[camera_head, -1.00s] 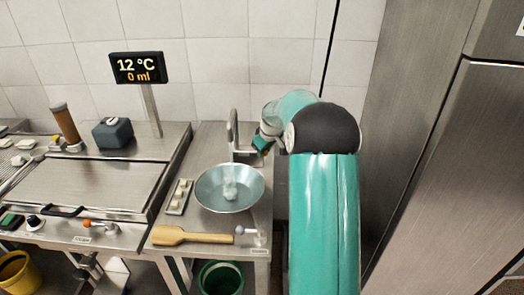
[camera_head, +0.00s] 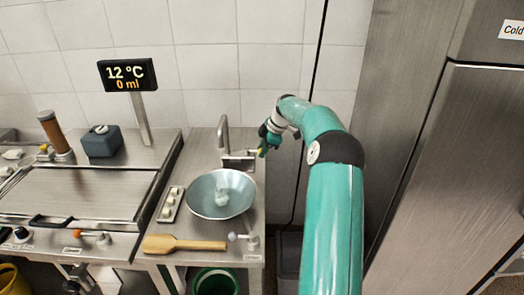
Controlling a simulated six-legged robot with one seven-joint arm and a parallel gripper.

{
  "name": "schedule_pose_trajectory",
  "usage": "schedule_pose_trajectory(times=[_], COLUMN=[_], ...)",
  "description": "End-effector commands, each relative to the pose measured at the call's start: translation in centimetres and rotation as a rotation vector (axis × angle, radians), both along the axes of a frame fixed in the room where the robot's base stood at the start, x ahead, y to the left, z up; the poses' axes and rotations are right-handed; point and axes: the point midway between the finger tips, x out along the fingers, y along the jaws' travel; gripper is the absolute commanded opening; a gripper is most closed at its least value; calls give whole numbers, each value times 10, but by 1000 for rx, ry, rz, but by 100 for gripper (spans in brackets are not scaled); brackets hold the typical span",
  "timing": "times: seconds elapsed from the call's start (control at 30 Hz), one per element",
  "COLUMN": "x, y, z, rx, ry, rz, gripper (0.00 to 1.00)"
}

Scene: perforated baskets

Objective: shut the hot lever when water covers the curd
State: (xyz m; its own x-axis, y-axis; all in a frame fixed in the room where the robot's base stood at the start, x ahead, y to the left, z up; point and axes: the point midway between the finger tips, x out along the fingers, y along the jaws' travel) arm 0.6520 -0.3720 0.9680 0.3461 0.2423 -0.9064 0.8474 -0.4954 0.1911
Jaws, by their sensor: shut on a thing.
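A wide metal bowl (camera_head: 194,198) stands on the steel counter with a white lump of curd (camera_head: 222,195) in its middle. I cannot make out a water level over the curd. The grey tap (camera_head: 223,135) rises behind the bowl, its base (camera_head: 238,162) against the wall side. My gripper (camera_head: 263,148) is at the right end of the tap, shut on what seems to be a lever there; the lever is mostly hidden by my fingers. The display (camera_head: 127,74) reads 12 °C and 0 ml.
A narrow tray of white pieces (camera_head: 170,203) is left of the bowl. A wooden paddle (camera_head: 185,244) and a small white-knobbed fitting (camera_head: 245,240) lie in front. A green bucket (camera_head: 215,282) is below. A steel cabinet (camera_head: 470,180) stands at right.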

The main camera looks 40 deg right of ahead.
Motion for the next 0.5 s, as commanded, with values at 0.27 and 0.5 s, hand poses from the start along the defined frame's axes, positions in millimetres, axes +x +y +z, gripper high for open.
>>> schedule_pose_trajectory(times=[0.27,0.5], x=[5,5], y=[-5,-5], z=[2,2], rx=[-4,-4], ry=[-4,-4], rz=[81,93], gripper=[0,0])
